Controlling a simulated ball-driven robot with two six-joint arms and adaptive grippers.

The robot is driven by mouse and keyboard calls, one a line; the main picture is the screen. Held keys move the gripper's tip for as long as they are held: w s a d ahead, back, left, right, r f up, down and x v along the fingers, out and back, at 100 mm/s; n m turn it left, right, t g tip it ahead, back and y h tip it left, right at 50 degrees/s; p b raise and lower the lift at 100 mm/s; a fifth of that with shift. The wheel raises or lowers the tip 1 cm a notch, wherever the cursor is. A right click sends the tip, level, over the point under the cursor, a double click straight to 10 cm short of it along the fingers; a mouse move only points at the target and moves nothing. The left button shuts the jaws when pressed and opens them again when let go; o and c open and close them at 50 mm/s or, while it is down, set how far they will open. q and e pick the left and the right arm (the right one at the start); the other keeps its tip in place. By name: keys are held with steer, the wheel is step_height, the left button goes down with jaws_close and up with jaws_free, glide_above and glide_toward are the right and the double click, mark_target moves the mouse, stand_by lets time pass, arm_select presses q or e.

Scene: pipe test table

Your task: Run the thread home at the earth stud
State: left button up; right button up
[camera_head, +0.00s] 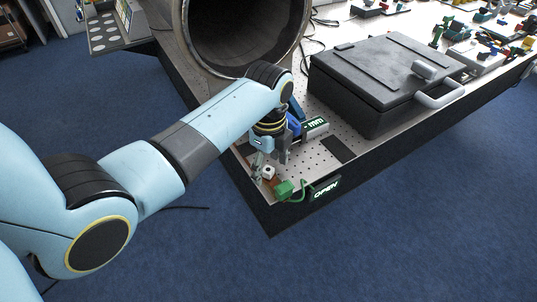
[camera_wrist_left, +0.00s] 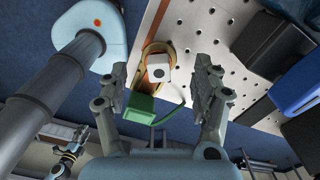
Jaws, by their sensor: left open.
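The earth stud is not clear to me by shape. A small white block with a dark round face (camera_wrist_left: 158,68) stands on a tan and brass-coloured base at the table corner, and it also shows in the head view (camera_head: 268,172). Beside it is a green block (camera_wrist_left: 145,107) with a green cable, seen in the head view too (camera_head: 284,190). My left gripper (camera_head: 269,165) is open above this corner. In the left wrist view its fingers (camera_wrist_left: 161,80) stand apart on both sides of the white block, with nothing visibly held. I cannot tell any thread.
A black case (camera_head: 385,80) with a grey handle stands right of the corner. A large pipe (camera_head: 245,35) rises behind my arm. A dark OPEN sign (camera_head: 326,188) sits at the table's front edge. Blue and black boxes (camera_wrist_left: 298,90) are close to the right finger.

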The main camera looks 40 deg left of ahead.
arm_select(q)
steer(key=shift+n, duration=1.2)
steer(key=n, duration=0.6)
steer(key=n, duration=0.2)
steer(key=shift+n, duration=0.3)
steer(key=n, duration=0.4)
steer(key=shift+a, duration=0.1)
